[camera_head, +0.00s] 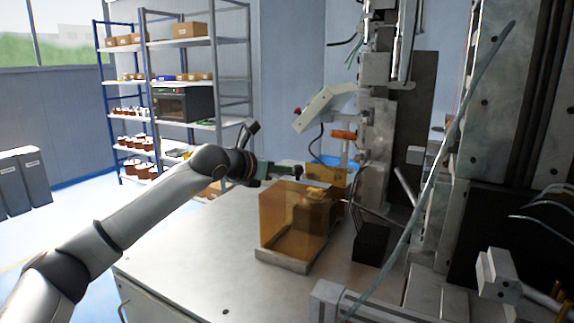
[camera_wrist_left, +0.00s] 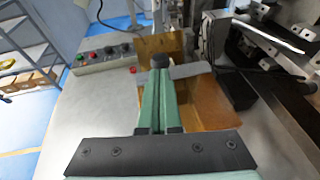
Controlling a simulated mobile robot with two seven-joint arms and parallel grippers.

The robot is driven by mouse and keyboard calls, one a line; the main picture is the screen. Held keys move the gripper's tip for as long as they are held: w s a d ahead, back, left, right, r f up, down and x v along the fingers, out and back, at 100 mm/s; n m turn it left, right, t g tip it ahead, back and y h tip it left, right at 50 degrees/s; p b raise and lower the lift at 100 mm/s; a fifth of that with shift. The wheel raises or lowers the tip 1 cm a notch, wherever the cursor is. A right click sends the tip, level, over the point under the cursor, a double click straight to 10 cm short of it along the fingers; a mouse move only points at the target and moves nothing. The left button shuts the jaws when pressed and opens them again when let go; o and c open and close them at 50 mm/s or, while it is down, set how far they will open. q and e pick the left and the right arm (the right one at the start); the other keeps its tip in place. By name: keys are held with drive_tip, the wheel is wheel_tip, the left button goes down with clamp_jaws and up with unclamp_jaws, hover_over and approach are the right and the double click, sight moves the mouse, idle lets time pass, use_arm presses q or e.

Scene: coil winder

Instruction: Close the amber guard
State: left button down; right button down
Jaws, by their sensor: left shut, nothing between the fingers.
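The amber guard (camera_head: 284,217) is a see-through orange box of panels standing on a pale base on the bench. A further amber panel (camera_head: 325,173) rises behind it. In the left wrist view the amber panels (camera_wrist_left: 205,104) lie below and beyond my fingers. My left gripper (camera_head: 296,170) is above the guard's top back edge, its green fingers shut and empty. In the left wrist view the shut fingertips (camera_wrist_left: 158,70) point at a dark round knob (camera_wrist_left: 158,61); I cannot tell whether they touch it. My right gripper is in neither view.
The tall grey machine (camera_head: 490,110) fills the right side, with cables and rods close to the guard. A black block (camera_head: 371,242) stands right of the guard. A control box with buttons (camera_wrist_left: 103,57) lies left of it. The bench top (camera_head: 190,255) is clear at left.

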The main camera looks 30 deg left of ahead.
use_arm(q)
drive_tip(key=shift+x, duration=1.1)
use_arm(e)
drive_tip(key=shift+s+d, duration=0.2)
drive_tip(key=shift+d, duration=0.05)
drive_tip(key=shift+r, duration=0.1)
